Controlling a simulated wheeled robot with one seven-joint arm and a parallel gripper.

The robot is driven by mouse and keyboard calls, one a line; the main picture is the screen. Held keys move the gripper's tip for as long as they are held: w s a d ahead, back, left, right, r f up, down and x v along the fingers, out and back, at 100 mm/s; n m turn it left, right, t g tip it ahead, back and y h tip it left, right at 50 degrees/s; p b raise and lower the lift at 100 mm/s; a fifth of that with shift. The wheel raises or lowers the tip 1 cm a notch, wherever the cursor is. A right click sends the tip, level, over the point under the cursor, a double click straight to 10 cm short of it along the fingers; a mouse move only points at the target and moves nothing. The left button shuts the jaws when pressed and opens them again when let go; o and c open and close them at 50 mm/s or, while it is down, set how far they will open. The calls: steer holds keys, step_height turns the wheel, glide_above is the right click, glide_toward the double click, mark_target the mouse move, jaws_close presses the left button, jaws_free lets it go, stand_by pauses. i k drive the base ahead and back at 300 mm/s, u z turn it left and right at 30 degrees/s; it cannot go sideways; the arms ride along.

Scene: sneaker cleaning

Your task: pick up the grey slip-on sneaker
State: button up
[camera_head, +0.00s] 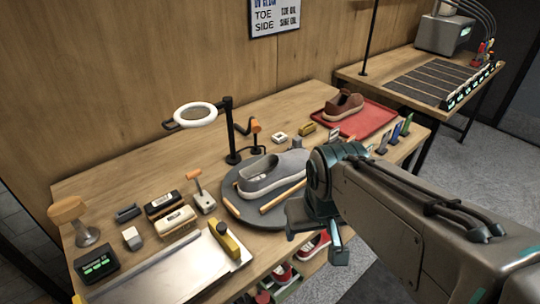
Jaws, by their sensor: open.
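The grey slip-on sneaker (268,172) has a white sole and rests on a dark round turntable (240,205) in the middle of the wooden table. A thin wooden stick (282,197) lies in front of it on the turntable. My gripper (318,240) is to the right of and nearer than the sneaker, apart from it, at the table's front edge. It is open and holds nothing that I can see. My arm hides the right end of the sneaker and part of the turntable.
A ring lamp (195,115) on a black post (231,130) stands behind the sneaker. A brown shoe (343,105) sits on a red tray (368,121) at the back right. Brushes (175,220) and a metal tray (160,273) crowd the left. Red shoes (314,246) are below the table.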

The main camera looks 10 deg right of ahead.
mark_target(272, 171)
steer(key=u, duration=2.1)
steer(key=k, duration=0.95)
steer(key=z, duration=1.2)
steer(key=i, duration=1)
steer(key=u, duration=0.05)
